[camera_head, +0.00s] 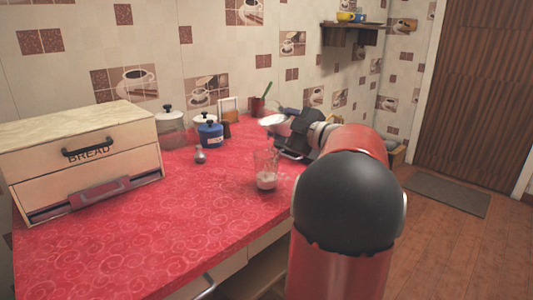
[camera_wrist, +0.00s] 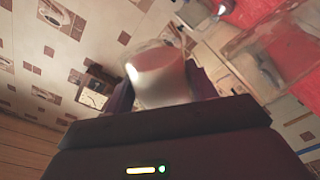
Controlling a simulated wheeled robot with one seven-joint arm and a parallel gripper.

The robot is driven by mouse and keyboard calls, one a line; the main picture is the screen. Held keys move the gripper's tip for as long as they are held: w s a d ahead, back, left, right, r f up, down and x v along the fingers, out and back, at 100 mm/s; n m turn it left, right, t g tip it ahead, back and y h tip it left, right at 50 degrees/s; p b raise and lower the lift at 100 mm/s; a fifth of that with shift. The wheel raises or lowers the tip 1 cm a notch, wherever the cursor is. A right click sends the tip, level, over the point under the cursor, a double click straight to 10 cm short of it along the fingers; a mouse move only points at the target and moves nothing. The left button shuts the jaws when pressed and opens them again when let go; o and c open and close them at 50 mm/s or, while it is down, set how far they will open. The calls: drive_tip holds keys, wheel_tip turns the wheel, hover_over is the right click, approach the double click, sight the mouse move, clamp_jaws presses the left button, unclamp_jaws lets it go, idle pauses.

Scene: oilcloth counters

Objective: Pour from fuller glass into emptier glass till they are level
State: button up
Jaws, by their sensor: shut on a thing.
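My gripper (camera_head: 284,118) is shut on a clear glass with white liquid (camera_head: 272,120), held above the red counter. In the wrist view this held glass (camera_wrist: 160,78) sits between the dark fingers, with much white liquid in it. It looks tilted in the head view, but my gripper partly hides it. A second clear glass (camera_head: 266,174) stands upright on the counter, below and slightly left of the held one, with a little white liquid at its bottom. A clear glass shape (camera_wrist: 262,50) at the right of the wrist view seems to be this one. No stream shows between them.
A bread box (camera_head: 85,155) stands at the left of the counter (camera_head: 150,235). The counter's front left is clear.

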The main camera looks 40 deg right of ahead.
drive_tip(key=shift+a+r+n, duration=0.2)
drive_tip(key=shift+a+n, duration=0.05)
drive_tip(key=shift+n, duration=0.25)
idle(1.2)
drive_tip(key=shift+w+d, duration=0.1)
drive_tip(key=shift+d, duration=0.15)
idle(0.8)
drive_tip(key=shift+a+f+n, duration=0.1)
drive_tip(key=shift+a+n, duration=0.15)
drive_tip(key=shift+n, duration=0.25)
idle(1.2)
drive_tip(key=shift+d, duration=0.25)
drive_tip(key=shift+m, duration=0.3)
drive_tip(key=shift+a+f+m, duration=0.15)
drive_tip(key=shift+f+m, duration=0.15)
drive_tip(key=shift+m, duration=0.7)
drive_tip(key=m, duration=0.2)
drive_tip(key=shift+d+r+m, duration=0.1)
drive_tip(key=shift+d+m, duration=0.1)
drive_tip(key=shift+m, duration=0.1)
drive_tip(key=shift+d+f+m, duration=0.65)
drive_tip(key=shift+d+m, duration=0.1)
drive_tip(key=shift+m, duration=0.45)
drive_tip(key=shift+h, duration=0.3)
